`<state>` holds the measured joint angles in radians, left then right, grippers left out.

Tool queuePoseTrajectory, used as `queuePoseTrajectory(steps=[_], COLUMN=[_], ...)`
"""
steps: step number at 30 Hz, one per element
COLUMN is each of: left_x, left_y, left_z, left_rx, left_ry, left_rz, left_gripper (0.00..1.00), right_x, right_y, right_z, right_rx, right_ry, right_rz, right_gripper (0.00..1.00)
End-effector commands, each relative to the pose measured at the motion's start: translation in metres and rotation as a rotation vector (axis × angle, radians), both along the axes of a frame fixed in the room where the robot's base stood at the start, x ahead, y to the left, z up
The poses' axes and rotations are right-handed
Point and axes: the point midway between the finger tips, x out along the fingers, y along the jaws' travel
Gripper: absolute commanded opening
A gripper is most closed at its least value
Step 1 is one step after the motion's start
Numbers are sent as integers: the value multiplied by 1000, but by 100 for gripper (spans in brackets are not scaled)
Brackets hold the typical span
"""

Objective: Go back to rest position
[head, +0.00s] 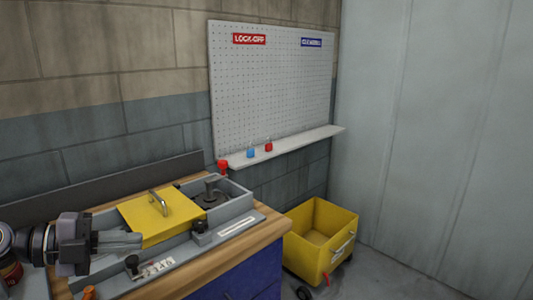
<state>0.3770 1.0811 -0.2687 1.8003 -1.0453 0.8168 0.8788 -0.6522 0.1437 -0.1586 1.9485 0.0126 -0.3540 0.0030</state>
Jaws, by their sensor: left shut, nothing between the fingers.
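My left gripper (138,241) comes in from the left at the lower left of the head view. Its fingers are shut with nothing between them. It is over the front left of the grey machine tray (235,207) on the bench, in front of the yellow cover plate (160,217) with its metal handle. I cannot tell how high it is above the tray. My right gripper is not in view.
A wooden-topped bench (262,237) fills the lower left. A yellow wheeled bin (322,232) stands on the floor to its right. A pegboard (270,90) has a shelf (310,138) with a blue padlock (250,153) and a red padlock (268,147). Floor at lower right is clear.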

Motion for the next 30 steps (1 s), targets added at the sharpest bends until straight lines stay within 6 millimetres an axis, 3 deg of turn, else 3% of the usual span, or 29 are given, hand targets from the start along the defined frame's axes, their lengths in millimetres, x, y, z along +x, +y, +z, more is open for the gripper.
queuePoseTrajectory(steps=[1, 3, 6, 11, 14, 17, 22, 27, 30], left_x=[-3, -5, -8, -19, -34, -60, -125, -176, -190], left_y=[-17, -33, -48, -52, -50, -50, -59, -73, -78], left_z=[-14, -27, -52, -106, -152, -205, -287, -331, -340], left_rx=[-107, -248, -442, -689, -793, -856, -880, -859, -849], left_ry=[10, 17, 52, 172, 290, 441, 730, 936, 989], left_rz=[3, 39, 136, 384, 575, 776, 1065, 1215, 1247], left_gripper=[0, 0, 0, 0, 0, 0, 0, 0, 0], right_x=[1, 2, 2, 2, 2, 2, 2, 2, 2], right_y=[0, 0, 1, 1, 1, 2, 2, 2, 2], right_z=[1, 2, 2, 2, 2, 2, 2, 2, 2], right_rx=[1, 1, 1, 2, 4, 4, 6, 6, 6], right_ry=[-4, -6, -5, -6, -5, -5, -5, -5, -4], right_rz=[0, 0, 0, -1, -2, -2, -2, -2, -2], right_gripper=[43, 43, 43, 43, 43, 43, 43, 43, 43])
